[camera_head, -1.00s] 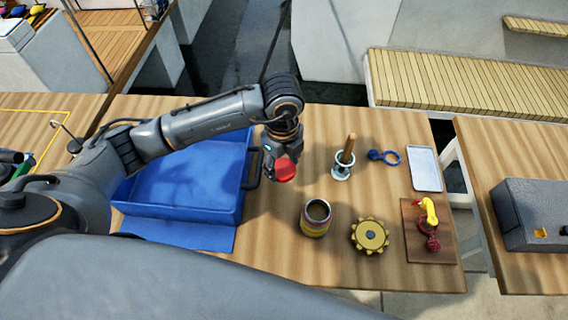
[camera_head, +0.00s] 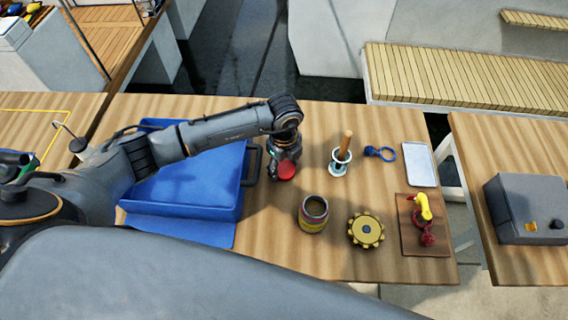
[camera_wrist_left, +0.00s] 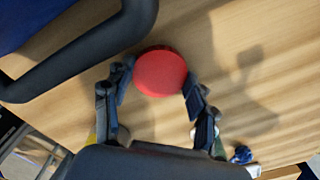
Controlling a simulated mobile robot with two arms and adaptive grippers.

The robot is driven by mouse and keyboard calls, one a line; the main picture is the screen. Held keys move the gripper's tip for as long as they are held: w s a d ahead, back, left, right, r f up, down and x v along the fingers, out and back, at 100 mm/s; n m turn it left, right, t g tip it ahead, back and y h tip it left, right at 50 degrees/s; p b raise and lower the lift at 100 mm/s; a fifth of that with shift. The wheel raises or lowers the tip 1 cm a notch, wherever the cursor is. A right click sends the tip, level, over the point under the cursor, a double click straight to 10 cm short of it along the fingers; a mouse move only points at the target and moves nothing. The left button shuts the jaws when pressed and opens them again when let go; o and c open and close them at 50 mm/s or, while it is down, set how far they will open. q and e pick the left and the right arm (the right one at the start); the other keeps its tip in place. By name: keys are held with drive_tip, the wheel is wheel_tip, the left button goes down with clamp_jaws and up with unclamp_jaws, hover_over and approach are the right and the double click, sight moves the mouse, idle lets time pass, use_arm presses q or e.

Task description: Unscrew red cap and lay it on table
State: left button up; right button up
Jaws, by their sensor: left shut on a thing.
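My left gripper (camera_head: 285,164) is shut on the red cap (camera_head: 286,171), just right of the blue tray's handle. In the left wrist view the round red cap (camera_wrist_left: 161,71) sits between the two fingertips (camera_wrist_left: 160,82), with wood below it. I cannot tell whether the cap touches the table (camera_head: 270,225). An open jar (camera_head: 312,218) with a yellow and dark red band stands upright on the table, apart from the cap and nearer to me. My right gripper is not in view.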

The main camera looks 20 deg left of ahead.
sight(284, 169)
use_arm(q)
drive_tip(key=o, duration=1.3)
drive_tip(key=shift+f, duration=0.1)
drive_tip(key=shift+r, duration=0.6)
wheel_tip(284, 169, up, 11)
drive_tip(key=b, duration=0.2)
